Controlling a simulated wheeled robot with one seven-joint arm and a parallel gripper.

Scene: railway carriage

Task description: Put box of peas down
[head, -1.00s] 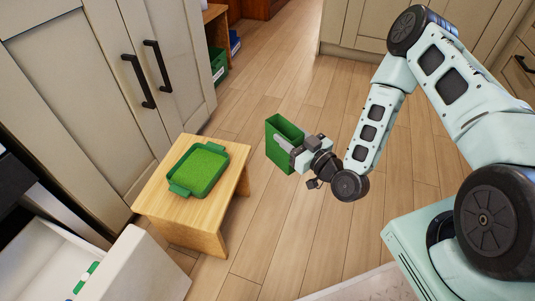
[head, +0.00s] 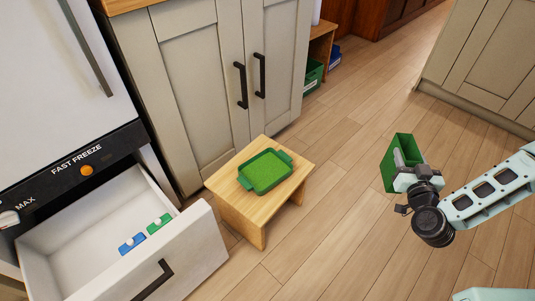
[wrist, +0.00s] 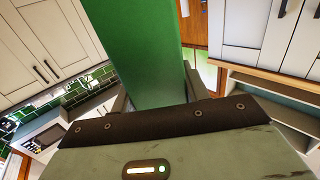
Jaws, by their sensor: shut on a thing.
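The box of peas (head: 388,174) is a tall green box, open at its top, held in the air over the floor right of the middle in the head view. Its inside looks dark, and I cannot see peas in it. My gripper (head: 408,170) is shut on its side nearest the arm. In the wrist view the box (wrist: 140,50) rises as a plain green face between the fingers. The box is apart from the stool and touches nothing but my gripper.
A low wooden stool (head: 241,203) bears a green tray (head: 245,180) with a green textured inside. An open freezer drawer (head: 85,232) holds a blue and a green packet. Cabinets (head: 205,65) stand behind. The wooden floor (head: 335,215) between stool and gripper is clear.

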